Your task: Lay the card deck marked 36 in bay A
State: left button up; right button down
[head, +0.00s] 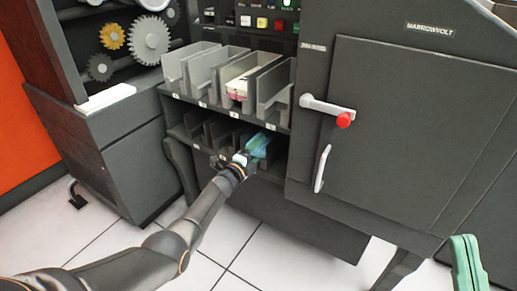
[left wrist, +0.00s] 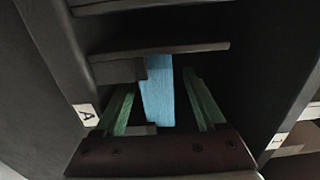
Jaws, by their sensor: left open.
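A blue card deck (head: 261,151) lies in the right-hand bay of the lower row in the head view. In the left wrist view the blue deck (left wrist: 159,92) is between the two green fingers of my left gripper (left wrist: 160,105), with gaps on both sides. My left gripper (head: 254,149) is open and reaches into that bay. A label reading A (left wrist: 86,115) is at the left in the left wrist view. No number can be read on the deck. My right gripper (head: 468,265) shows only as a green finger at the lower right edge.
The upper row of bays (head: 202,72) holds a white deck with a pink edge (head: 241,84). A dark cabinet with a door handle and red knob (head: 343,119) stands right of the bays. A shelf edge (left wrist: 150,48) crosses the left wrist view. Tiled floor (head: 240,250) is open below.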

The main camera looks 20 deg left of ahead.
pick_arm(q)
jog(key=shift+s+p, duration=0.35)
jog(key=shift+p, duration=0.1)
jog(key=s+a+p, duration=0.1)
jog(key=s+p, duration=0.5)
jog(key=s, duration=0.5)
jog(key=shift+s+a+p, duration=0.25)
jog(key=shift+s+p, duration=0.1)
jog(key=shift+p, duration=0.05)
pick_arm(e)
notch_tip(320, 180, up, 9)
jog(key=d, duration=0.1)
jog(key=shift+s+t, duration=0.2)
jog(key=shift+t, duration=0.1)
pick_arm(q)
jog(key=shift+r, duration=0.1)
pick_arm(e)
jog(key=shift+f, duration=0.1)
pick_arm(q)
jog(key=shift+r, duration=0.1)
pick_arm(e)
jog(key=shift+f, duration=0.1)
